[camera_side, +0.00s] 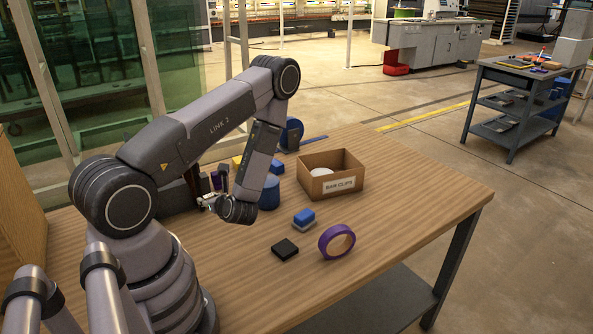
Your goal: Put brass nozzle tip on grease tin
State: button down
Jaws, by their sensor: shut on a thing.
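My gripper (206,200) is at the left of the wooden table, low beside the dark upright things at the back. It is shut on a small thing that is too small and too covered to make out. I cannot pick out the brass nozzle tip for certain. A blue cylinder (269,193) stands just right of my forearm, partly hidden by it. I cannot tell whether it is the grease tin. My gripper is left of this cylinder and apart from it.
An open cardboard box (339,184) labelled "BAR CLIPS" holds a white round thing. In front are a blue and grey block (304,217), a flat black box (285,248) and a purple tape roll (325,242). Blue and yellow things crowd the back. The table's right side (420,200) is clear.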

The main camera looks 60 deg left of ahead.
jog(key=w+d+r+m+t, duration=0.1)
jog(key=w+d+r, duration=0.2)
jog(key=r, duration=0.4)
jog(key=w+d+r, duration=0.3)
jog(key=w+r, duration=0.1)
jog(key=r, duration=0.3)
send_over(267, 192)
jog(key=s, duration=0.3)
notch_tip(267, 192, down, 4)
jog(key=w+a+f, duration=0.2)
jog(key=f, duration=0.1)
jog(key=w+a+f, duration=0.1)
jog(key=w+f, duration=0.1)
jog(key=shift+w+a+f, duration=0.15)
jog(key=shift+f, duration=0.1)
jog(key=shift+w+a+f, duration=0.15)
jog(key=shift+f, duration=1.65)
jog(key=shift+f, duration=0.1)
jog(key=c, duration=0.8)
grip_release()
